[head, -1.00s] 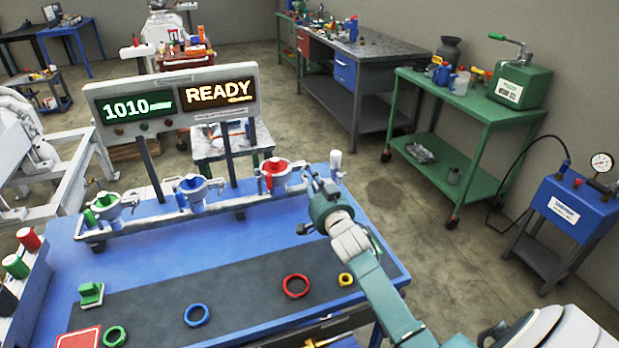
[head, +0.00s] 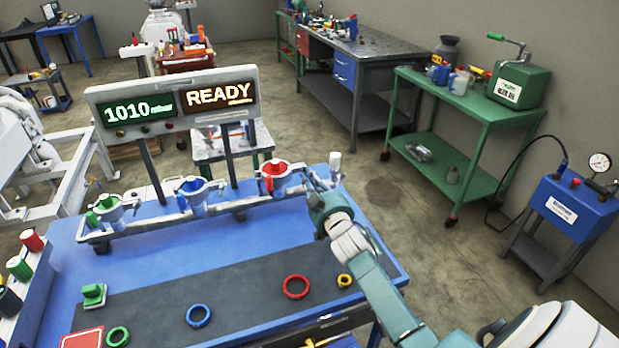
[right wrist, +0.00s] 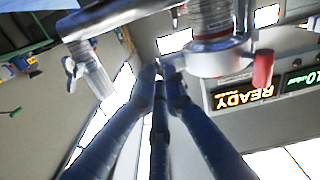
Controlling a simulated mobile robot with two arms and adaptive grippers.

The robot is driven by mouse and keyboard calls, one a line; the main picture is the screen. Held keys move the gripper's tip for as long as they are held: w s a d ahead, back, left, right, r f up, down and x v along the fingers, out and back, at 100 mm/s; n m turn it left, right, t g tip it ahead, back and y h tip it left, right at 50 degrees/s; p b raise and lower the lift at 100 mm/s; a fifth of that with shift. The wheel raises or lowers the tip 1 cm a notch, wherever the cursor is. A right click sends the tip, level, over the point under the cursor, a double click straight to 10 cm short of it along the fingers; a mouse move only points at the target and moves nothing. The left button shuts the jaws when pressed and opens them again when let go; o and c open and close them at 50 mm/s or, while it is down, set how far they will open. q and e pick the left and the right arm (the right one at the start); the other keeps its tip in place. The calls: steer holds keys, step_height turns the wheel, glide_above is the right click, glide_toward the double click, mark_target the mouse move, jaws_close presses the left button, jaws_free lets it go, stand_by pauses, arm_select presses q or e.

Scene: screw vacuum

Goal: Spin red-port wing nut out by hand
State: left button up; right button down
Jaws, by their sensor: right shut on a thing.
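The red port (head: 275,172) is the right-hand one on the manifold, a pale clamp with a red centre. My right gripper (head: 308,177) is at the right side of its clamp, where the wing nut sits. In the right wrist view its dark fingers (right wrist: 160,76) come together at the edge of the clamp ring (right wrist: 208,60), shut on the wing nut, which the fingertips mostly hide. A red tab (right wrist: 263,68) shows on the far side of the ring. My left gripper is not in view.
Blue (head: 192,188) and green (head: 108,205) ports stand along the manifold to the left. A red ring (head: 296,287), blue ring (head: 197,316), green ring (head: 118,337) and yellow ring (head: 344,281) lie on the dark mat. A display (head: 178,103) reading 1010 mbar and READY stands behind.

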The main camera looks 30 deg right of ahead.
steer(key=shift+a+r+n, duration=0.1)
steer(key=shift+r+n, duration=0.1)
steer(key=shift+n, duration=3.9)
steer(key=shift+a+r+n, duration=0.1)
steer(key=shift+r+n, duration=0.05)
steer(key=shift+n, duration=3.95)
steer(key=c, duration=1.8)
jaws_free()
steer(key=shift+w, duration=0.1)
steer(key=shift+f, duration=0.1)
steer(key=v, duration=1.2)
